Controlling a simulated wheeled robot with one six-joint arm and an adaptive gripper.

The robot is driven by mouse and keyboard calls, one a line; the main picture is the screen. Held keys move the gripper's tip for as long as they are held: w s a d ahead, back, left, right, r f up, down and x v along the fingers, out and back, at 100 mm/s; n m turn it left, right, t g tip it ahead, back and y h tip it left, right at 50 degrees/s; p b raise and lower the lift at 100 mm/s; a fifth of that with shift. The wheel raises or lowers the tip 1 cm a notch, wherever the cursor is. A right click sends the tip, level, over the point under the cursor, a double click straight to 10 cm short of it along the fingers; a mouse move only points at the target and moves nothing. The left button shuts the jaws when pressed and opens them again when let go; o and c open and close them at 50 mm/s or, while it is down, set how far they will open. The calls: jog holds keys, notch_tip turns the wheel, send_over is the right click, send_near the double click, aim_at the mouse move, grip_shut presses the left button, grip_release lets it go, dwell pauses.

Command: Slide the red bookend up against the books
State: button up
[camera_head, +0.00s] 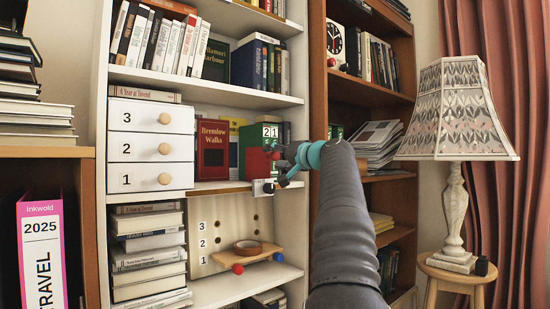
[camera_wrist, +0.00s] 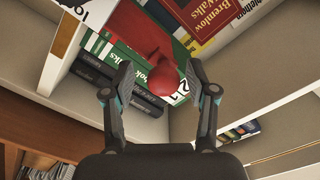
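The red bookend (camera_wrist: 138,30) with its round red knob (camera_wrist: 163,78) shows in the wrist view, in front of a green book (camera_wrist: 113,52) marked 21. My gripper (camera_wrist: 160,75) is open, one finger on each side of the knob. I cannot tell whether either finger touches it.
A white drawer unit (camera_head: 150,145) stands left of the books. The shelf board above (camera_head: 215,90) limits height. A lamp (camera_head: 455,170) stands at the right.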

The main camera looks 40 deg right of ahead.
jog(key=shift+s, duration=0.1)
jog(key=s, duration=1.1)
jog(key=shift+s, duration=0.4)
jog(key=a+f+n+g+y, duration=0.1)
jog(key=a+f+g, duration=0.2)
jog(key=a+f, duration=0.8)
jog(key=a+f+n+g+y, duration=0.15)
jog(key=a+f+g, duration=0.45)
jog(key=a, duration=1)
jog(key=s+a+f+n+g, duration=0.1)
jog(key=s+a+f, duration=0.3)
jog(key=f, duration=0.5)
jog(key=s+a+f+n+g+h, duration=0.1)
jog(key=s+a+f+n, duration=0.2)
jog(key=s+f, duration=0.6)
jog(key=s+a+f+n+g+h, duration=0.1)
jog(key=s+a+f+n, duration=0.1)
jog(key=s+a+f, duration=0.5)
notch_tip(320, 180, down, 4)
jog(key=shift+f, duration=0.1)
